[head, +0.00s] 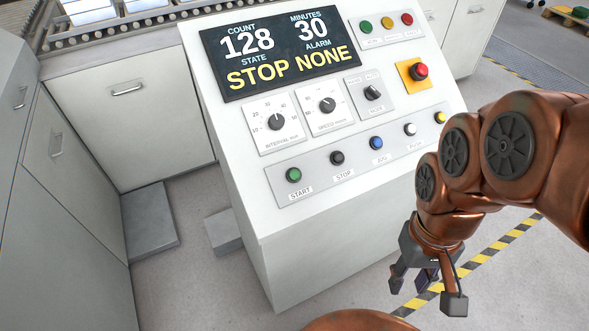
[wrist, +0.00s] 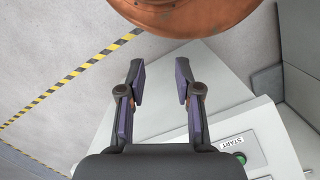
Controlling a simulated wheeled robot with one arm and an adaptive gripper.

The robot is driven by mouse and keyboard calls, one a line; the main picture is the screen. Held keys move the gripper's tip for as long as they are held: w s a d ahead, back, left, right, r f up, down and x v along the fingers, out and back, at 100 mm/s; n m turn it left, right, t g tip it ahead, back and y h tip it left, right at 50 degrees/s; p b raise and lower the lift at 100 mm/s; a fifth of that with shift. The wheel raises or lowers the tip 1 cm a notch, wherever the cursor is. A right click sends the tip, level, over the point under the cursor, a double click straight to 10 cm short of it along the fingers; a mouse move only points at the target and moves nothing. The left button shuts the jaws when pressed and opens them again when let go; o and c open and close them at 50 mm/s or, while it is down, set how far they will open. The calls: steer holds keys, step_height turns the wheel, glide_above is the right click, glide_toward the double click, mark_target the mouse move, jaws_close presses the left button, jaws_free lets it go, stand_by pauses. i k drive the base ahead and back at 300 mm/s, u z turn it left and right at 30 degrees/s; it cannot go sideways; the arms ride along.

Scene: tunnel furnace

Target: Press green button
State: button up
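The green button (head: 293,175), labelled START, is at the left end of the lower button row on the white control console (head: 330,226). Part of it also shows at the lower right of the wrist view (wrist: 240,158). My gripper (head: 426,294) hangs to the right of the console's front in the head view, apart from the button. Its two fingers are spread with nothing between them, as the wrist view also shows (wrist: 160,75).
Black, blue, white and yellow buttons continue the row. A red emergency button (head: 419,71) on a yellow plate, dials, indicator lamps and a display (head: 277,52) reading STOP and NONE are above. Grey cabinets (head: 125,120) stand left. Striped floor tape (head: 480,258) runs at right.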

mark_target(293, 175)
steer(key=z, duration=2.15)
steer(key=k, duration=1.8)
steer(key=u, duration=2.05)
